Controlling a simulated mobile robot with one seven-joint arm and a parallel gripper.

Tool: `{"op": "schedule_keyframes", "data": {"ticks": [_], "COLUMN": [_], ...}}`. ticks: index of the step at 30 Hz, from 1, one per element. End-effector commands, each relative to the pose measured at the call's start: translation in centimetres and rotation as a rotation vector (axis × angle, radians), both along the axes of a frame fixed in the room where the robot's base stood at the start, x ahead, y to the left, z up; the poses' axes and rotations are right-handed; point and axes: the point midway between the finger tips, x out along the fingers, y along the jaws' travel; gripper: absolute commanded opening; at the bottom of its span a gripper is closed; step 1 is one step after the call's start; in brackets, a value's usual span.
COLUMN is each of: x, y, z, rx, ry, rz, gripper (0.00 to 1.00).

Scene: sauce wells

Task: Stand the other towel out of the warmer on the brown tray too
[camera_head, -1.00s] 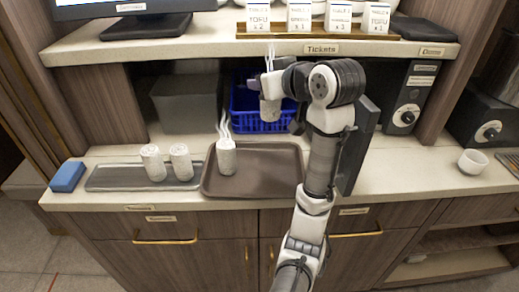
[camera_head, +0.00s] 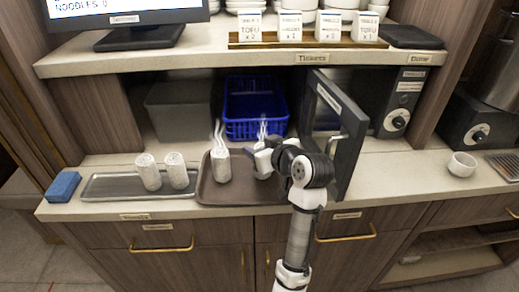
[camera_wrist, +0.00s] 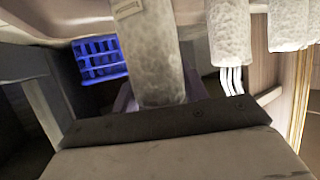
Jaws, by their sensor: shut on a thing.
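My gripper (camera_head: 259,154) is shut on a white rolled towel (camera_wrist: 158,60), upright over the right part of the brown tray (camera_head: 240,195). Steam rises from it; in the head view it is mostly hidden by my gripper, and I cannot tell whether its foot touches the tray. Another steaming white towel (camera_head: 221,166) stands upright on the brown tray, left of my gripper and apart from it. It also shows in the wrist view (camera_wrist: 229,35), which looks upside down. The towel warmer's dark door (camera_head: 336,140) stands open at the right, behind my arm.
A grey tray (camera_head: 110,186) with two upright towels (camera_head: 148,172) (camera_head: 176,170) lies left of the brown tray, with a blue sponge (camera_head: 63,186) beside it. A blue basket (camera_head: 255,112) stands behind. The ticket shelf (camera_head: 210,62) overhangs the counter. A white cup (camera_head: 461,164) stands far right.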

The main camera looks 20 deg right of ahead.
Motion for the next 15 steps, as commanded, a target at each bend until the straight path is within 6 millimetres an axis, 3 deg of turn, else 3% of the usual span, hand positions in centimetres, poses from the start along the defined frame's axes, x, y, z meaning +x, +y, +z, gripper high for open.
{"op": "schedule_keyframes", "data": {"ticks": [3,15], "x": [0.0,0.0], "y": [0.0,0.0], "z": [-1.0,-1.6], "rx": [0.001,0.0], "ry": [0.0,-0.001], "rz": [-0.002,-0.001], "gripper": [0.21,0.21]}}
